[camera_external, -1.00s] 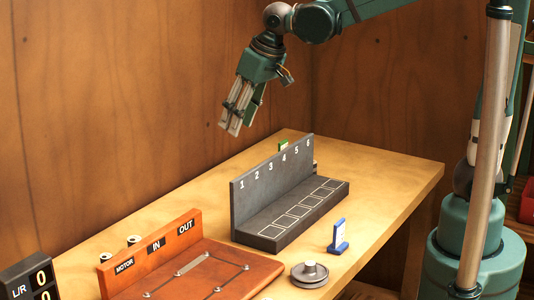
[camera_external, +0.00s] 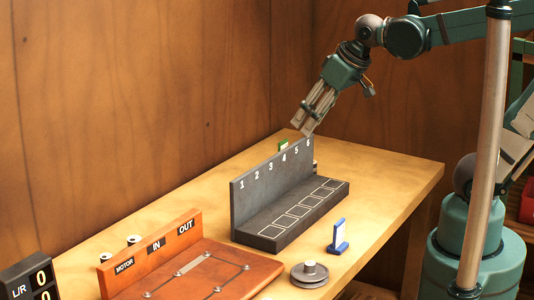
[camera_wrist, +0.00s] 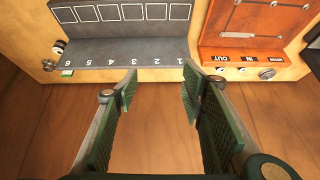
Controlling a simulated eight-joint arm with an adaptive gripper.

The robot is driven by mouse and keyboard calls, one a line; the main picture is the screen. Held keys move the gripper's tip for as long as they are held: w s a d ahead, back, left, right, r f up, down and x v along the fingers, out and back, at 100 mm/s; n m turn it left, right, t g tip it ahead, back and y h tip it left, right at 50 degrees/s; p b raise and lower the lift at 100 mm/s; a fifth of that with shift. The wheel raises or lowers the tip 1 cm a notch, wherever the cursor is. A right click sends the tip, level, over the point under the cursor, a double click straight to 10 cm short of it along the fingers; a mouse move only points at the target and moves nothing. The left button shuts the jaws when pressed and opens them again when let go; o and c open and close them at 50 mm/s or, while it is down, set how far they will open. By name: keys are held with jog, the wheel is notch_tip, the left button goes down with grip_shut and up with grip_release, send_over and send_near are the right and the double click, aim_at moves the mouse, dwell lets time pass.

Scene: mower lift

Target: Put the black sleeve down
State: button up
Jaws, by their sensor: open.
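My gripper (camera_external: 303,128) hangs above the back edge of the table, behind the numbered end of the dark rack. In the wrist view my gripper (camera_wrist: 158,88) has its two green-padded fingers apart with nothing between them. I cannot pick out the black sleeve for certain. Two small dark, light-topped cylinders (camera_external: 133,240) stand behind the orange board. In the wrist view, small dark and pale round parts (camera_wrist: 59,47) sit beside the rack's 6 end, too small to identify.
The dark rack (camera_external: 270,232) has a back wall numbered 1 to 6 and empty outlined squares. The orange board (camera_external: 230,268) is labelled MOTOR, IN, OUT. A blue stand (camera_external: 338,238) and a grey pulley (camera_external: 310,274) are in front. The table's right end (camera_external: 400,180) is clear.

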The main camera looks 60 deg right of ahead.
jog(key=s+d+f+t, duration=0.1)
jog(key=s+d+f, duration=0.1)
jog(key=s, duration=0.4)
jog(key=shift+d+f, duration=0.2)
jog(key=shift+d, duration=0.05)
notch_tip(320, 180, down, 20)
jog(key=b, duration=2)
jog(key=shift+f, duration=0.15)
jog(key=shift+o, duration=0.9)
